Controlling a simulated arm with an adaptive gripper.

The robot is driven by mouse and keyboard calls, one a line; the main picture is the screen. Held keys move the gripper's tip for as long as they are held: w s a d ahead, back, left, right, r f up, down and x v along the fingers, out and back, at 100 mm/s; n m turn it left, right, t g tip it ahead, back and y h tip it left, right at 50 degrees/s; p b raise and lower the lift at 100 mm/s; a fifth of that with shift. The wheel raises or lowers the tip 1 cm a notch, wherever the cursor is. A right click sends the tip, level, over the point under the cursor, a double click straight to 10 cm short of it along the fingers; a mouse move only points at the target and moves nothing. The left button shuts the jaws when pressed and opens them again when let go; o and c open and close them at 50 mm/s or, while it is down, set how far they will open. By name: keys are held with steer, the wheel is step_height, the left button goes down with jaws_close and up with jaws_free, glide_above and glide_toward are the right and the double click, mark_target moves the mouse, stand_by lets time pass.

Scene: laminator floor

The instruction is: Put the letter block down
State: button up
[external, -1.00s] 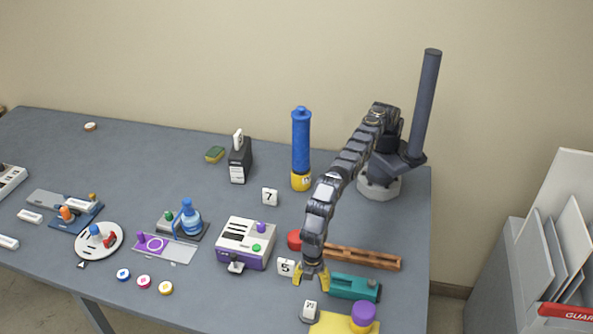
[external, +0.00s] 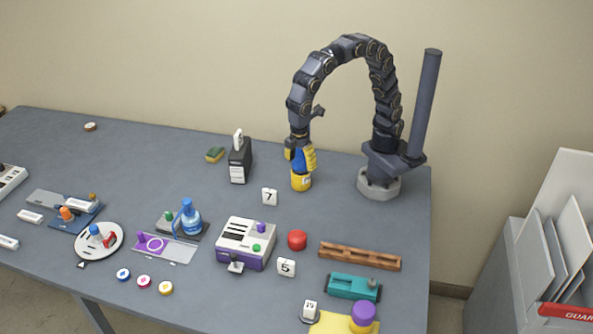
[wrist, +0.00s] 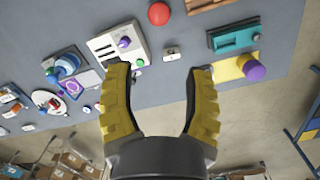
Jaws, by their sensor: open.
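White blocks marked 7 (external: 269,197) and 5 (external: 286,267) lie on the table, and a white block (external: 311,310) with a mark I cannot read sits by the yellow block. Another pale block (external: 238,138) stands on the black box (external: 239,165). I cannot tell which is the letter block.
The white and purple machine (external: 246,242), red dome (external: 297,240), brown rail (external: 360,256), teal block (external: 352,287) and yellow block (external: 345,323) with a purple cap crowd the right front. A sponge (external: 215,154) lies at the back. The table's back left is mostly clear.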

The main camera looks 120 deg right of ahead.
steer(key=s+d+m, duration=0.2)
steer(key=s+d, duration=0.3)
steer(key=s, duration=0.9)
steer(key=s+d+f+m, duration=0.1)
steer(key=s+d, duration=0.4)
steer(key=s, duration=0.9)
steer(key=shift+d+m+g+y, duration=0.15)
steer(key=shift+m+g+y, duration=0.15)
steer(key=shift+m+g, duration=0.15)
steer(key=shift+f, duration=0.1)
